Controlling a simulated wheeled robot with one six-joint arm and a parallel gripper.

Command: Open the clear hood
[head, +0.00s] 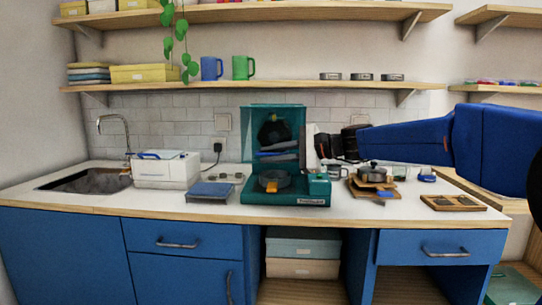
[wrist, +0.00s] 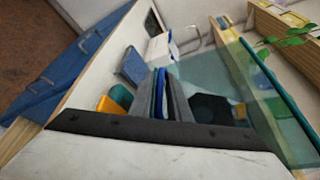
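The teal machine (head: 285,199) stands mid-counter with a dark round part and an orange piece on its base. Its see-through teal hood (head: 251,119) appears raised, standing upright at the back; a black round part shows behind or through it. In the wrist view the hood (wrist: 276,95) is a tinted sheet on the right, beside my fingers. My gripper (head: 274,153) reaches in from the right, above the base and in front of the hood. In the wrist view my gripper (wrist: 162,92) has its grey fingers close together, with a thin blue strip between them. Whether they hold anything is unclear.
A white box-shaped appliance (head: 167,170) and a blue-grey flat device (head: 210,191) stand left of the machine. A small pot (head: 371,174) and a wooden tray (head: 453,203) are to the right. A shelf (head: 290,86) with mugs hangs above. Front-left counter is clear.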

